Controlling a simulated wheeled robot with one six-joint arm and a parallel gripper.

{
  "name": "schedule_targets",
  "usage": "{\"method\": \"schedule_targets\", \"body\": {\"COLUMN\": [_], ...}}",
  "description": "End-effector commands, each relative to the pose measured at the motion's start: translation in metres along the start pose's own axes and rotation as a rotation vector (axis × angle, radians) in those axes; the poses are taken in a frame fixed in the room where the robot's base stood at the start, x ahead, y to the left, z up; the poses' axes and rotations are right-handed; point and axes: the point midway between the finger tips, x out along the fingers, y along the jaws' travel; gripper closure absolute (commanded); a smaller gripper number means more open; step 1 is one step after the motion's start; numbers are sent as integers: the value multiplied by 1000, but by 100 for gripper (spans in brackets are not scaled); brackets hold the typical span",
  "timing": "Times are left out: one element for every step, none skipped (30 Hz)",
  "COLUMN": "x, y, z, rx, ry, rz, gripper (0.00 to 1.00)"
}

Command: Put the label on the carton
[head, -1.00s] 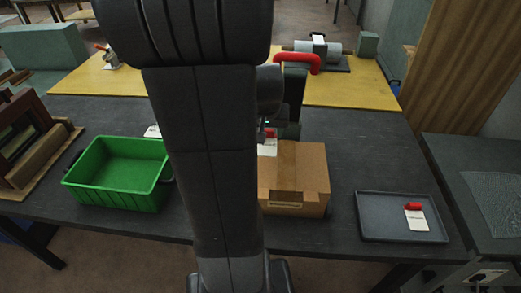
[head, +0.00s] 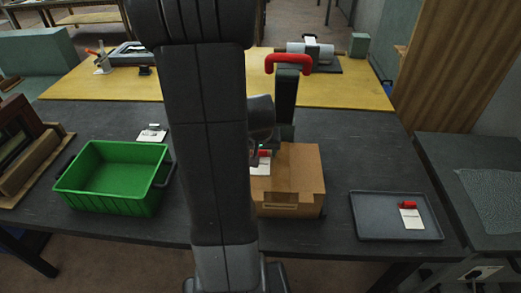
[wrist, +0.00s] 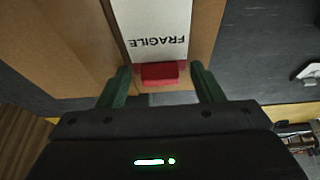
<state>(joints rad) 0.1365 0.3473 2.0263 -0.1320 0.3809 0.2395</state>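The carton (head: 297,165) is a brown cardboard box standing on the dark table, right of my arm in the head view. A white label (head: 260,168) printed FRAGILE, with a red tab, lies over the left part of its top. The wrist view shows this label (wrist: 160,25) against the carton's brown surface (wrist: 207,25); full contact cannot be judged. My gripper (wrist: 163,78) has its green fingers either side of the red tab (wrist: 159,73), with a visible gap at each side, so it looks open. My arm hides part of the carton's left side in the head view.
A grey tray (head: 375,230) at right holds another white label with a red tab (head: 410,215). A green bin (head: 113,180) stands at left, with a white card (head: 152,135) behind it. Table between carton and tray is clear.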

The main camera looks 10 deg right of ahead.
Motion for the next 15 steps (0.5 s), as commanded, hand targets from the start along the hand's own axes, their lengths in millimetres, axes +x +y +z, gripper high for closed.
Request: {"method": "schedule_targets", "body": {"x": [0, 0, 0, 0, 0, 0, 0, 0, -1, -1, -2, -3, -4, -6, -8], "y": [0, 0, 0, 0, 0, 0, 0, 0, 0, 0, 0, 0, 0, 0, 0], "z": [0, 0, 0, 0, 0, 0, 0, 0, 0, 0, -1, -1, -2, -2, -2], "rx": [0, 0, 0, 0, 0, 0, 0, 0, 0, 0, 0, 0, 0, 0, 0], "ry": [0, 0, 0, 0, 0, 0, 0, 0, 0, 0, 0, 0, 0, 1, 2], "rz": [0, 0, 0, 0, 0, 0, 0, 0, 0, 0, 0, 0, 0, 0, 0], "gripper": [29, 25, 25, 25, 25, 25, 25, 25, 25, 25, 25, 25, 25, 25, 25]}}
